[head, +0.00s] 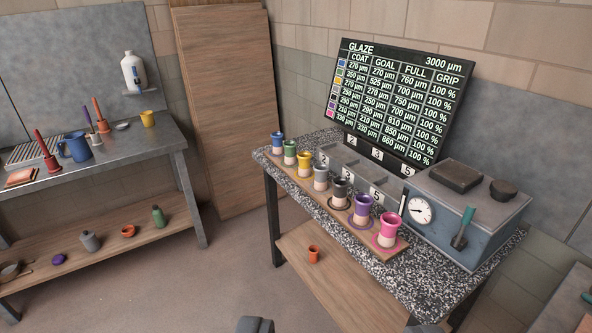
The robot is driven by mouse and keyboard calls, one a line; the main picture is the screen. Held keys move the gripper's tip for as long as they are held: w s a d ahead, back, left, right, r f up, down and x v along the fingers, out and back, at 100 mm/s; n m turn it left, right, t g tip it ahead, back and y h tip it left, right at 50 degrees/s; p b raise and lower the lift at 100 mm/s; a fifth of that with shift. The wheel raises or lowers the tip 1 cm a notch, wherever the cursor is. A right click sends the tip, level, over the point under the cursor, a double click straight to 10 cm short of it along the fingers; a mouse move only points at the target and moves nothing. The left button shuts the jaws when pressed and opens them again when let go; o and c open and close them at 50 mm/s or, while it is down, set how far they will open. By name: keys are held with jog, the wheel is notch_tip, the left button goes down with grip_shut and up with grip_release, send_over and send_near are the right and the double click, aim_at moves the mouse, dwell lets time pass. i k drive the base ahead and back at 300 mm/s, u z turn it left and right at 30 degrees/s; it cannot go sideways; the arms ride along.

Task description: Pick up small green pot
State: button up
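A small green-and-white pot (290,152) stands upright on a wooden board on the speckled table, second from the far end of a row of coloured pots. A green bottle-like pot (158,216) stands upright on the lower shelf of the left bench. My gripper (340,327) shows only as two dark grey tips at the bottom edge. They are wide apart with nothing visible between them. Both green pieces are well beyond and away from it.
The blue (278,143) and yellow (304,165) pots stand close beside the green-and-white one. A grey divided tray (345,165) is behind the row. A scale box (465,225) stands right. An orange cup (313,254) sits on the lower shelf. Floor (180,285) between benches is clear.

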aim_at(290, 146)
jog(key=u, duration=0.15)
jog(key=i, duration=1.5)
jog(key=u, duration=0.35)
jog(key=i, duration=1.2)
jog(key=u, duration=0.05)
